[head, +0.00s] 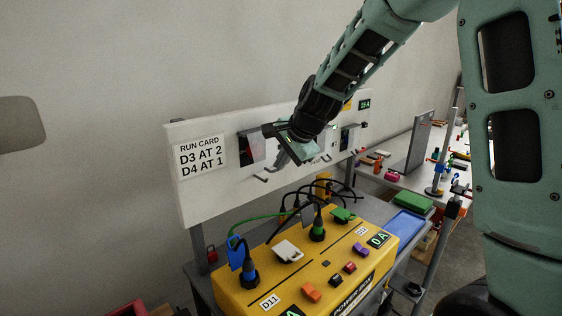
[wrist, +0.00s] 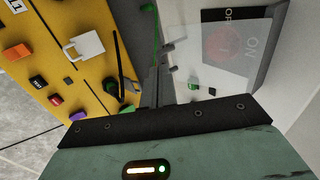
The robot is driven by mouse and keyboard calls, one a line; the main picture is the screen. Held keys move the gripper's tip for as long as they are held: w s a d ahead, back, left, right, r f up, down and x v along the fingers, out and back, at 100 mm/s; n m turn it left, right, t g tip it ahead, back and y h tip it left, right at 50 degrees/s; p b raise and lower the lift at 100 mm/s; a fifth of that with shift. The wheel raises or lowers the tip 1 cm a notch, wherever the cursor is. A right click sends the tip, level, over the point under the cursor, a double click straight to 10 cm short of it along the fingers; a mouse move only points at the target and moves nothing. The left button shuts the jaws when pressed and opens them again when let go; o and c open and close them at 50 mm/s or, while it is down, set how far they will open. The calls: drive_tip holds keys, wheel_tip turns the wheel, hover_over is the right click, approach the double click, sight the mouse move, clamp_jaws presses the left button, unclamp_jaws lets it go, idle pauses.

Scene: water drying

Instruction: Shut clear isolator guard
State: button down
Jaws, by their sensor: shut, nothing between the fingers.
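My gripper (head: 283,155) is shut and empty, in front of the white board. The isolator (wrist: 262,45) has a dark face with OFF and ON lettering and a red knob. The clear guard (wrist: 215,62) shows as a see-through pane in front of that face; I cannot tell how far it stands open. In the head view a grey isolator box (head: 246,150) with a red mark is just left of my gripper, which hides part of the board. No contact with the guard is visible.
The yellow power box (head: 225,296) with plugs, cables and coloured switches stands below the board (head: 200,195). Small hooks and a green part (wrist: 194,84) are near the fingers. A second bench (head: 400,182) with loose items is at the right.

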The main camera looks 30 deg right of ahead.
drive_tip(key=shift+w+f, duration=0.25)
drive_tip(key=shift+f, duration=0.1)
drive_tip(key=f+t+b, duration=0.1)
drive_tip(key=b, duration=0.4)
drive_tip(key=w+f+t+b, duration=0.1)
drive_tip(key=b, duration=0.5)
drive_tip(key=w+f+t+b, duration=0.1)
drive_tip(key=b, duration=0.5)
drive_tip(key=shift+a+y, duration=0.25)
drive_tip(key=shift+y, duration=0.15)
drive_tip(key=shift+w+a+t+b, duration=0.15)
drive_tip(key=shift+w+t+b, duration=0.15)
drive_tip(key=shift+w+b, duration=0.4)
drive_tip(key=shift+s+r, duration=0.1)
